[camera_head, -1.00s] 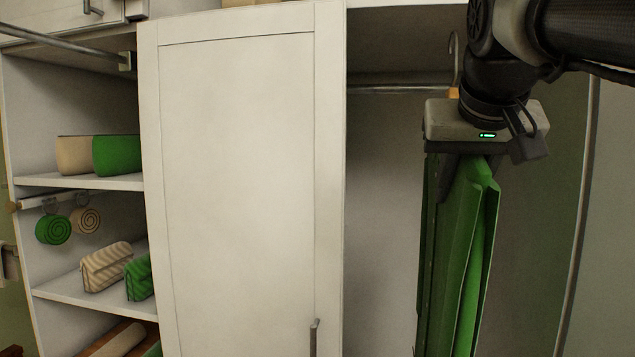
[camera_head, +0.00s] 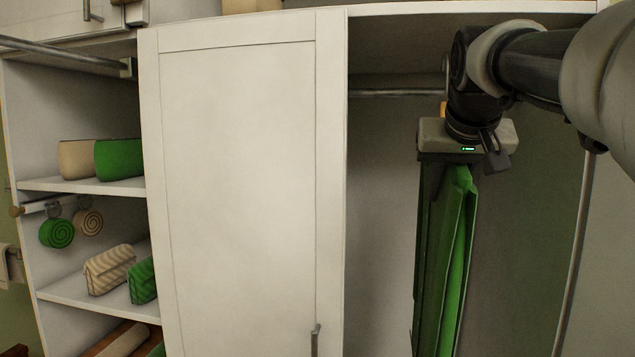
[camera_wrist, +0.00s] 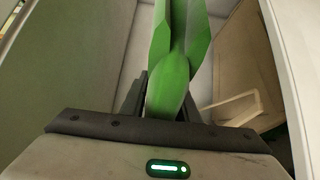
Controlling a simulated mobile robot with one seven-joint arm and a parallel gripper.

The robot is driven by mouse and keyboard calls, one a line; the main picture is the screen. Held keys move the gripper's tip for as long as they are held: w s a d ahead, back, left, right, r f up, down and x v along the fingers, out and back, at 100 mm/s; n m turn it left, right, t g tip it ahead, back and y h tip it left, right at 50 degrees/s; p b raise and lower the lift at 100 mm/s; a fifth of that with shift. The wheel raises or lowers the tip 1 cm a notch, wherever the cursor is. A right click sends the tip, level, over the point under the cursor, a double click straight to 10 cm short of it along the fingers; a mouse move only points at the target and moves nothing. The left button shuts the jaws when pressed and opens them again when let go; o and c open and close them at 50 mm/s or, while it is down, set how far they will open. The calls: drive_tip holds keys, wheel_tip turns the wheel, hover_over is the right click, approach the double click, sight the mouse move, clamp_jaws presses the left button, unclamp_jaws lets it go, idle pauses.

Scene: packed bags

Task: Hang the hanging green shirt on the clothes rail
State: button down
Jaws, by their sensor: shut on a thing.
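The green shirt (camera_head: 452,250) hangs down from my gripper (camera_head: 462,160) in front of the open right-hand wardrobe section. My gripper is shut on the shirt near its top. In the wrist view the shirt (camera_wrist: 168,82) sits between the two dark fingers (camera_wrist: 165,100). The clothes rail (camera_head: 397,92) runs across the upper part of that section, behind my gripper and a little above it. My arm covers the rail's right part. The shirt's hanger hook is hidden behind my wrist in the head view.
A white closed door (camera_head: 240,190) stands left of the open section. A vertical side edge (camera_head: 580,240) bounds the open section on the right. A pale angular object (camera_wrist: 235,108) lies low inside.

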drive_tip(key=w+d+f+p, duration=0.1)
drive_tip(key=w+p, duration=0.3)
drive_tip(key=w, duration=0.4)
drive_tip(key=w+d+f+p, duration=0.1)
drive_tip(key=w+d+p, duration=0.2)
drive_tip(key=w, duration=0.6)
drive_tip(key=shift+w+d+f+p, duration=0.3)
drive_tip(key=shift+d+f+p, duration=0.05)
drive_tip(key=shift+d+f, duration=0.05)
idle(0.7)
